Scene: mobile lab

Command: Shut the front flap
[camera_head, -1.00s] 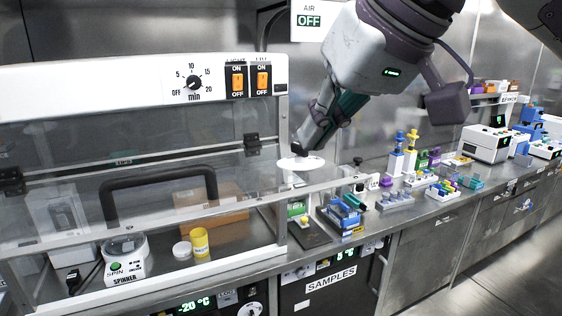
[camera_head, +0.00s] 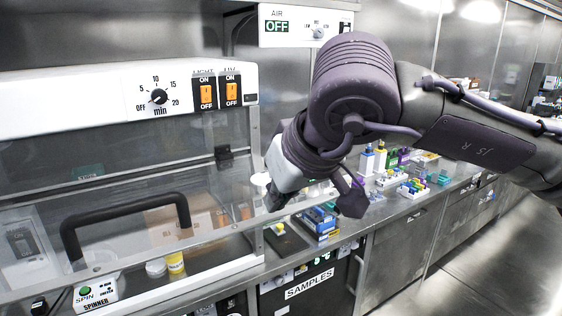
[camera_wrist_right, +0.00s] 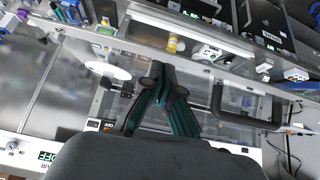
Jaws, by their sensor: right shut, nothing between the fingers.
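The clear front flap with a pale rail (camera_head: 205,236) is on the hood at the left of the head view. It stands tilted outward, and a gap shows below its rail. Its black handle (camera_head: 125,200) shows in the middle of the flap and also in the wrist view (camera_wrist_right: 243,100). My right gripper (camera_head: 273,200) is by the right end of the flap rail, partly hidden by its own wrist. In the wrist view its fingers (camera_wrist_right: 164,72) are together and empty, close to the rail; contact cannot be told. My left gripper is out of view.
A blue rack (camera_head: 318,222) and several tube racks stand on the bench to the right. The floor at lower right is free.

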